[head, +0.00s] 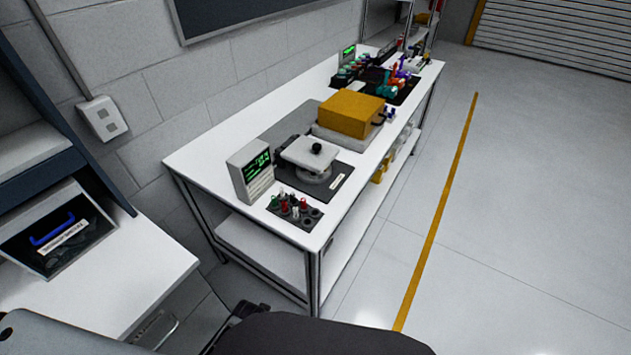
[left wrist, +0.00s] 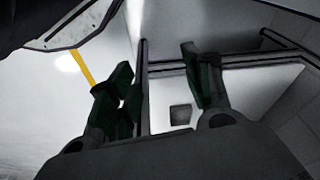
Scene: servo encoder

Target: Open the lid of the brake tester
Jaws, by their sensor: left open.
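A yellow-orange box-shaped lid (head: 351,113) sits closed on a low pale grey base (head: 330,135) on the white workbench, in the middle of the head view. It looks like the brake tester, though no label is readable. A small dark and purple part (head: 389,113) is at its right side. My left gripper (left wrist: 155,60) shows in the left wrist view with its two dark green fingers apart and nothing between them. It is away from the lid, with a bench frame and pale lower surface beyond it. My right gripper is not in view.
A display unit (head: 252,173), a grey device with a black knob (head: 309,156) and a dark holder with several coloured pieces (head: 294,211) stand at the near bench end. Coloured tools lie at the far end. A desk (head: 110,280) is at left. The floor right of the bench is clear.

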